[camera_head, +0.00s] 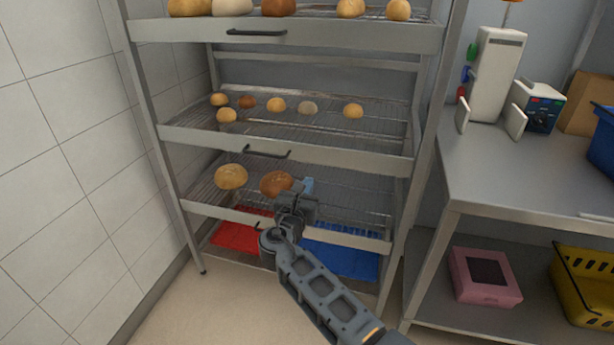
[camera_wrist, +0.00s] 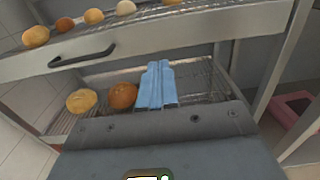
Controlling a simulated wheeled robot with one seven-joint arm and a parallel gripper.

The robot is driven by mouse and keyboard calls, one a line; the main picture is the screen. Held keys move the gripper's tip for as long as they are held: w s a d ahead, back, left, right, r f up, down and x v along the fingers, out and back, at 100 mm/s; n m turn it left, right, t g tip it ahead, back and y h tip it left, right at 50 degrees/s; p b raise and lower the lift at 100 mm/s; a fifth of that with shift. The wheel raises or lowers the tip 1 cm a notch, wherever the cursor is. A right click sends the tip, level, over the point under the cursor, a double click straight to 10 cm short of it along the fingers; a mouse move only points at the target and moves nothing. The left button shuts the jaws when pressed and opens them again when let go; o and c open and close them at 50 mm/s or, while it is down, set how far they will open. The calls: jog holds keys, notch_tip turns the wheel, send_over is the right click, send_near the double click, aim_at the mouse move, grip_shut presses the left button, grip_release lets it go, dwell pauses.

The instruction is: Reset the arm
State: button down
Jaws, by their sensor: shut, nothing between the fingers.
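My gripper (camera_head: 306,186) is at the front of the rack's lower wire shelf, just right of a brown bun. Its blue fingers (camera_wrist: 157,86) are together and empty in the wrist view. The dark brown bun (camera_head: 276,184) lies on that shelf, partly hidden behind my wrist; it also shows in the wrist view (camera_wrist: 122,96). A lighter golden bun (camera_head: 231,176) lies to its left, also seen in the wrist view (camera_wrist: 82,101). My arm reaches in from the lower right.
The metal rack (camera_head: 285,150) has drawer fronts with black handles (camera_head: 268,154). Several buns sit on its upper shelves. Red (camera_head: 240,236) and blue (camera_head: 345,257) trays lie below. A steel table (camera_head: 530,165) stands right, with a pink box (camera_head: 484,276) beneath. Floor at lower left is clear.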

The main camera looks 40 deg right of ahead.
jog(key=s+a+f+m+y, duration=0.4)
jog(key=s+a+f+y, duration=0.3)
jog(key=s+f, duration=0.7)
jog(key=s+a+f+m+t+y, duration=0.1)
jog(key=s+a+m+y, duration=0.2)
jog(key=s, duration=0.4)
jog(key=s+a+f+m, duration=0.1)
jog(key=s+a+m, duration=0.1)
jog(key=s+a, duration=0.4)
jog(key=s+a+r+m+t+y, duration=0.15)
jog(key=s+r+m, duration=0.25)
jog(key=s, duration=0.4)
jog(key=s+a+r+m+y, duration=0.2)
jog(key=s+r+m+y, duration=0.15)
jog(key=s, duration=0.45)
jog(key=s+r+m+t, duration=0.1)
jog(key=s+r+m, duration=0.3)
jog(key=r, duration=0.3)
jog(key=s+r+m+t, duration=0.1)
jog(key=s+r+m, duration=0.3)
jog(key=r, duration=0.4)
jog(key=shift+d+r+m, duration=0.15)
jog(key=shift+d+m, duration=0.2)
jog(key=shift+d, duration=0.1)
jog(key=shift+s, duration=0.1)
